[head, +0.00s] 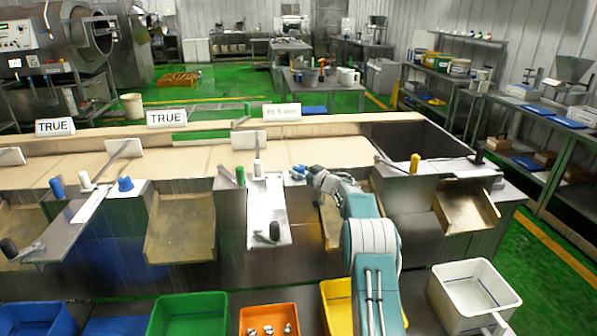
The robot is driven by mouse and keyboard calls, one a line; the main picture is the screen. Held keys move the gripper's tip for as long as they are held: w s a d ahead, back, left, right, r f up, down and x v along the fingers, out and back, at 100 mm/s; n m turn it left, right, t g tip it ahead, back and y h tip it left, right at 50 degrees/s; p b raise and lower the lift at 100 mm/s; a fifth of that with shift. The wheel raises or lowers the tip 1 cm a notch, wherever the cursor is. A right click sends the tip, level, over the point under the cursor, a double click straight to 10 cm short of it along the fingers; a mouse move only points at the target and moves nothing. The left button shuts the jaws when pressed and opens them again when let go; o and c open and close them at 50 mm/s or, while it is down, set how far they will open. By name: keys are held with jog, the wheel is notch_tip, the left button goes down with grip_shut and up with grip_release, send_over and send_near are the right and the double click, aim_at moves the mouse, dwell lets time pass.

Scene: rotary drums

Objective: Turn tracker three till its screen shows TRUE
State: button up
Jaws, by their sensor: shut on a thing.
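Three white signs stand along the back ledge. The left sign (55,127) and the middle sign (166,118) read TRUE. The right sign (282,112) shows other, small text that I cannot read clearly. My gripper (302,172) is at the end of my teal arm, right of the white plate, below the right sign. It appears shut on a small blue knob (297,170), which its fingers mostly hide. A green knob (240,176) and a white knob (258,168) stand to its left. I cannot tell which part is labelled tracker three.
A blue knob (125,184) stands further left. A black-handled crank (274,231) hangs on the white plate's front. Green (187,318), orange (268,310) and white (462,276) bins stand in front. A yellow knob (415,163) is to the right.

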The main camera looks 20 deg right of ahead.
jog(key=shift+r+n+g+y, duration=0.15)
jog(key=shift+n+g+y, duration=0.35)
jog(key=shift+y, duration=0.4)
jog(key=o, duration=1.2)
jog(key=shift+c, duration=0.2)
jog(key=shift+d, duration=0.1)
jog(key=v, duration=1.2)
jog(key=shift+f, duration=0.25)
jog(key=shift+w, duration=0.1)
